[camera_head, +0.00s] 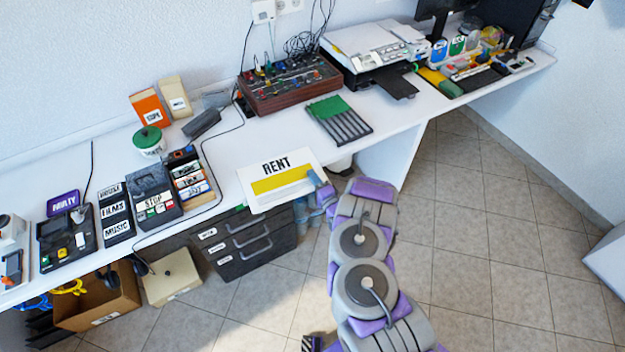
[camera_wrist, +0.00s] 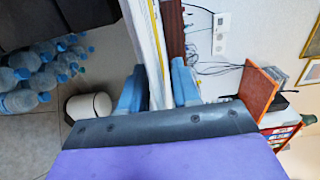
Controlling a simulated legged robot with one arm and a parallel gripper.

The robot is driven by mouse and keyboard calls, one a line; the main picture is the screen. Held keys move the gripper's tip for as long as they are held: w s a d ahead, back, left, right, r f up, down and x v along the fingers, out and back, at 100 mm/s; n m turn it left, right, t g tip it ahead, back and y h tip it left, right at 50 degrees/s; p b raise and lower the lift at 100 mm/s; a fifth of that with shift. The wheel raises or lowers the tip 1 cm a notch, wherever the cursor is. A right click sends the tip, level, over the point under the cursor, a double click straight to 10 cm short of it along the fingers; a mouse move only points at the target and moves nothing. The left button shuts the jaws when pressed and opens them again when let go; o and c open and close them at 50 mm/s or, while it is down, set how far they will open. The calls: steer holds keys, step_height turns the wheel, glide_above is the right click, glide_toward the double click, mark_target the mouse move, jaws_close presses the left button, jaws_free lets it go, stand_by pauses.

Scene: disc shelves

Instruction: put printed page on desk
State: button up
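The printed page (camera_head: 278,172) is white with the word RENT and a yellow band. In the head view it appears over the front part of the white desk (camera_head: 408,118), with its near edge past the desk's front edge. My gripper (camera_head: 320,183) is at the page's right corner. In the wrist view, the page (camera_wrist: 157,35) shows nearly edge-on between the two blue fingers of my gripper (camera_wrist: 159,88), which look closed on it. I cannot tell whether the page touches the desktop.
Left of the page are a STOP box (camera_head: 152,190) and a disc rack (camera_head: 190,178). Behind it are a green-and-grey rack (camera_head: 338,120), a mixer (camera_head: 288,84) and a printer (camera_head: 375,50). Black drawers (camera_head: 245,240) stand below. Some desktop behind the page is clear.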

steer(key=shift+r, duration=0.15)
steer(key=p+v, duration=0.4)
steer(key=v, duration=0.8)
steer(key=shift+p, duration=0.3)
